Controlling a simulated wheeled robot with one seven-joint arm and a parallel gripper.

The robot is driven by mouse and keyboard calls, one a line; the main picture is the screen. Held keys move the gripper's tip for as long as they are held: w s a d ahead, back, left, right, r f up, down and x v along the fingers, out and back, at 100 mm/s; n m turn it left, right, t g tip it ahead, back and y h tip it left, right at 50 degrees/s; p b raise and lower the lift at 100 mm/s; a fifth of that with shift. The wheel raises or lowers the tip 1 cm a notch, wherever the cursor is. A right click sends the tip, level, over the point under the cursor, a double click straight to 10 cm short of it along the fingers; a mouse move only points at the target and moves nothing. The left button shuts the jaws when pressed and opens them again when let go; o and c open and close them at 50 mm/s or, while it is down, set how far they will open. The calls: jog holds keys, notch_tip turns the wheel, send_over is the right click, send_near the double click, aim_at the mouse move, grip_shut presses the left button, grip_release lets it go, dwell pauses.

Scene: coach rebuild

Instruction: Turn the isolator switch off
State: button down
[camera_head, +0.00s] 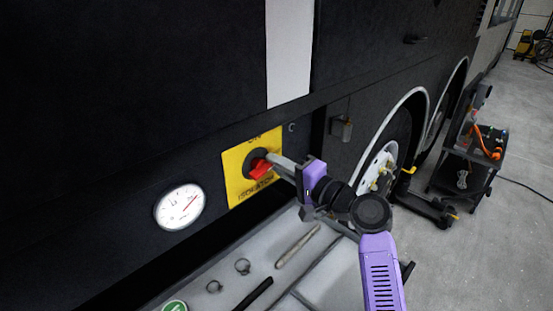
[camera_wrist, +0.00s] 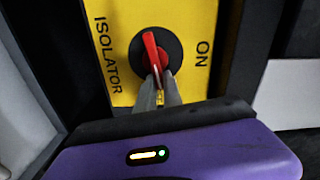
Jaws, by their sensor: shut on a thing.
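The isolator switch is a red handle (camera_head: 261,169) on a dark round base, mounted on a yellow plate (camera_head: 237,187) on the dark coach side. The plate reads "ON" and "ISOLATOR". My gripper (camera_head: 272,161) reaches the switch from the right and is shut on the red handle. In the wrist view the red handle (camera_wrist: 151,50) lies along the picture's upright direction, with the "ON" text to its right and "ISOLATOR" to its left. My gripper (camera_wrist: 157,88) closes on its lower end there, hiding part of it.
A round white gauge (camera_head: 180,207) sits left of the plate. Below is a grey surface (camera_head: 325,262) with a rod, rings and a dark tool. A wheel (camera_head: 378,170) and a tool trolley (camera_head: 470,160) stand to the right. The floor at far right is mostly clear.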

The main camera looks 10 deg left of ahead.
jog(key=shift+s+a+f+m+p, duration=0.1)
jog(key=shift+f+m+p, duration=0.2)
jog(key=shift+f+m, duration=0.5)
jog(key=shift+r+m, duration=0.2)
jog(key=shift+m, duration=0.1)
jog(key=c, duration=1.5)
grip_release()
jog(key=shift+r, duration=0.2)
jog(key=shift+b+v, duration=0.85)
jog(key=shift+v, duration=3.05)
jog(key=shift+o, duration=0.3)
